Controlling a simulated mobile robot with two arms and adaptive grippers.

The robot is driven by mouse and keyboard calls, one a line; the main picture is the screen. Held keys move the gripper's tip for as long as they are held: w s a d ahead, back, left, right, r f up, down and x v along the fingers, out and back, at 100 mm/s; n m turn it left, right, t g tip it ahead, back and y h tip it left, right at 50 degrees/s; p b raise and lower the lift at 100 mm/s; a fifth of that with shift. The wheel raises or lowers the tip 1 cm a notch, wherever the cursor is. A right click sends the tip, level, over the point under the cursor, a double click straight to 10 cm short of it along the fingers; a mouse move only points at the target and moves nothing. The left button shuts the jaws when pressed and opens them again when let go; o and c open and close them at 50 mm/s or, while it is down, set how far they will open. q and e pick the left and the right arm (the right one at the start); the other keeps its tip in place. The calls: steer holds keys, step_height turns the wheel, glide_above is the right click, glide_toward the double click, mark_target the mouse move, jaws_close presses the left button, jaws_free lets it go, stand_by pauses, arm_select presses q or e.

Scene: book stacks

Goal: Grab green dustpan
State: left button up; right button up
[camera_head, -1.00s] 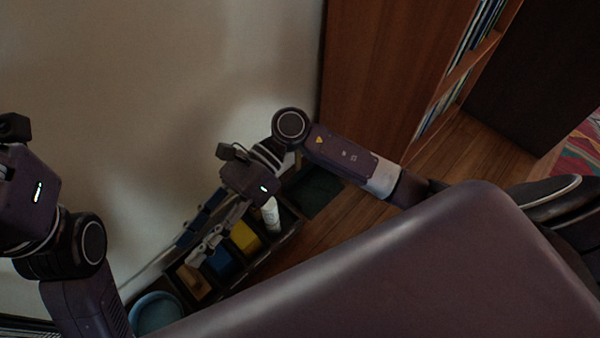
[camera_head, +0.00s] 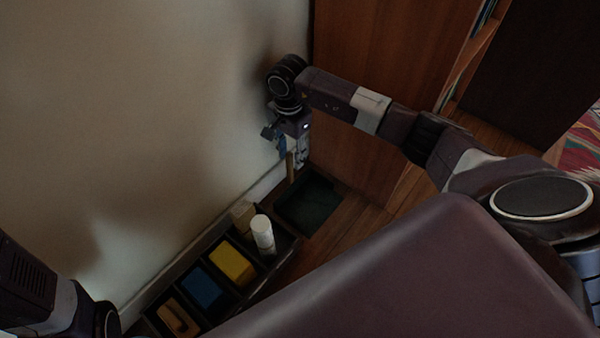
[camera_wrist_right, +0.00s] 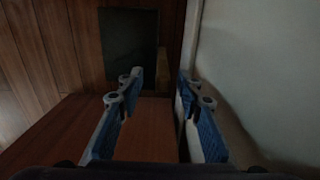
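The dark green dustpan (camera_head: 308,203) lies on the wooden floor, between the wall and the wooden bookcase. It also shows in the right wrist view (camera_wrist_right: 128,45), beyond the fingertips. My right gripper (camera_head: 292,158) is above the back end of the dustpan, close to the wall. A thin light-brown upright piece shows just under the gripper; I cannot tell whether it is the dustpan's handle. In the right wrist view, the two blue-padded fingers of the right gripper (camera_wrist_right: 160,76) are apart with nothing clearly held between them. My left gripper is out of view; only part of the left arm shows.
A dark divided box (camera_head: 283,246) stands along the wall, holding a white bottle (camera_head: 263,233), a yellow block (camera_head: 232,264), a blue block (camera_head: 203,288) and wooden items. The bookcase (camera_head: 365,55) is close on the right. Bare floor (camera_head: 352,222) lies right of the dustpan.

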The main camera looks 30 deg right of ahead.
mark_target(290, 167)
steer(key=shift+f, duration=0.6)
steer(key=f+b, duration=0.5)
steer(key=shift+w+a, duration=0.1)
steer(key=shift+a, duration=0.1)
steer(key=shift+r, duration=0.1)
jaws_close()
